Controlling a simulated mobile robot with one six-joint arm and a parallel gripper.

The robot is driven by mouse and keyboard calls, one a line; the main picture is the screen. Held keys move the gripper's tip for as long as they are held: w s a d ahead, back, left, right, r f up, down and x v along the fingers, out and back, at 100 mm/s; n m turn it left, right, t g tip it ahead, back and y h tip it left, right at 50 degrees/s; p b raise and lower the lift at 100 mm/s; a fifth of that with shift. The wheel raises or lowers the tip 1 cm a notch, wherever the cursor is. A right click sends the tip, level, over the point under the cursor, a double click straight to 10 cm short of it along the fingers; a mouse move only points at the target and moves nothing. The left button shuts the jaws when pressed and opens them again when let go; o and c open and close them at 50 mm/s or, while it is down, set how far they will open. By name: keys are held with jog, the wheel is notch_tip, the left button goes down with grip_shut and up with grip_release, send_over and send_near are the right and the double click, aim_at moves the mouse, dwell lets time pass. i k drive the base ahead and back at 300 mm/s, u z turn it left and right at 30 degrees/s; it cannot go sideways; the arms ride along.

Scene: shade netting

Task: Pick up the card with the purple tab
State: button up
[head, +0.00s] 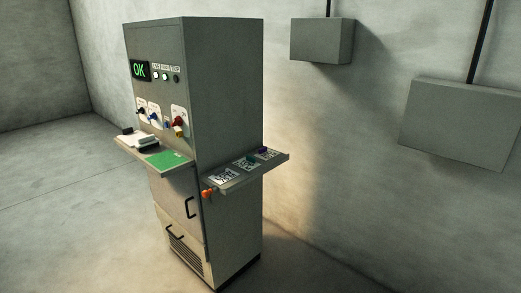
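The card with the purple tab (268,154) lies on the side shelf (280,163) of the grey cabinet, at the shelf's far end near the wall. Its dark purple tab (261,149) is small in the head view. A card with a teal tab (244,164) lies beside it, nearer the middle of the shelf. Another black-and-white printed card (224,177) lies at the near end. My gripper is not in view.
The grey cabinet (226,80) has an OK display, coloured knobs and a front shelf with a green board (166,159). An orange item (208,193) is by the side shelf's near corner. Grey boxes (322,40) hang on the wall. The floor at left is clear.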

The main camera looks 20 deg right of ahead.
aim_at(265, 154)
jog(key=u, duration=0.05)
jog(key=i, duration=0.95)
jog(key=u, duration=0.25)
